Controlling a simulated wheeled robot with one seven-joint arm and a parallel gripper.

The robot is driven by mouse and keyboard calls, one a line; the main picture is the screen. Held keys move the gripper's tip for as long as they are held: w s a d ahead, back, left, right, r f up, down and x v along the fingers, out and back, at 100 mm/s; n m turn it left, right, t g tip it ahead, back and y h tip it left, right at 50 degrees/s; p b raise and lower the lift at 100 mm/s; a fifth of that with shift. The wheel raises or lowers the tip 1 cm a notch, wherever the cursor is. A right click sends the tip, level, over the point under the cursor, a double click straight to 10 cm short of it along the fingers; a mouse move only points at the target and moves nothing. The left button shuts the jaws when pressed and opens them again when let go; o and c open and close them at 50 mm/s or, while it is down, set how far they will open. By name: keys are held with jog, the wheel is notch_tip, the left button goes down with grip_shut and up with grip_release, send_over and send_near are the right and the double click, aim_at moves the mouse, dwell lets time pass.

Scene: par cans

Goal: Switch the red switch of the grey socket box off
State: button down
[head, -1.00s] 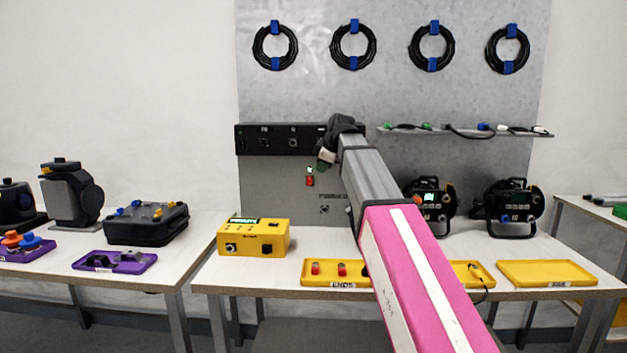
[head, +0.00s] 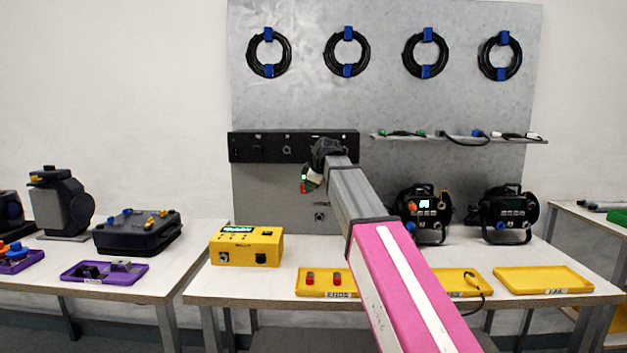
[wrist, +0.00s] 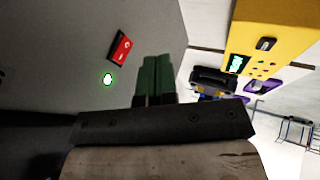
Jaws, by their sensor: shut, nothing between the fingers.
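The grey socket box (wrist: 60,40) fills the left of the wrist view as a flat grey face. On it are a red switch (wrist: 120,49) with a white mark and a lit green lamp (wrist: 107,79). My gripper (wrist: 157,62) is shut and empty, its dark green fingers to the right of the switch in that view, apart from it in the picture. In the head view the gripper (head: 315,180) is in front of the wall panel, right beside the red switch (head: 304,187) and partly covering it. Whether the fingers touch the box cannot be told.
A black socket bar (head: 262,147) is on the panel just above. Below, the table holds a yellow box (head: 247,247), a yellow tray (head: 325,292) with red parts, and black lamps (head: 425,213). A shelf (head: 455,138) with cables is to the right.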

jog(key=w+a+f, duration=0.1)
jog(key=w+f, duration=0.2)
jog(key=w, duration=0.2)
jog(key=shift+w+f, duration=0.2)
jog(key=shift+w, duration=0.05)
jog(key=shift+w+t, duration=0.25)
jog(key=shift+t, duration=0.15)
jog(key=shift+r, duration=0.1)
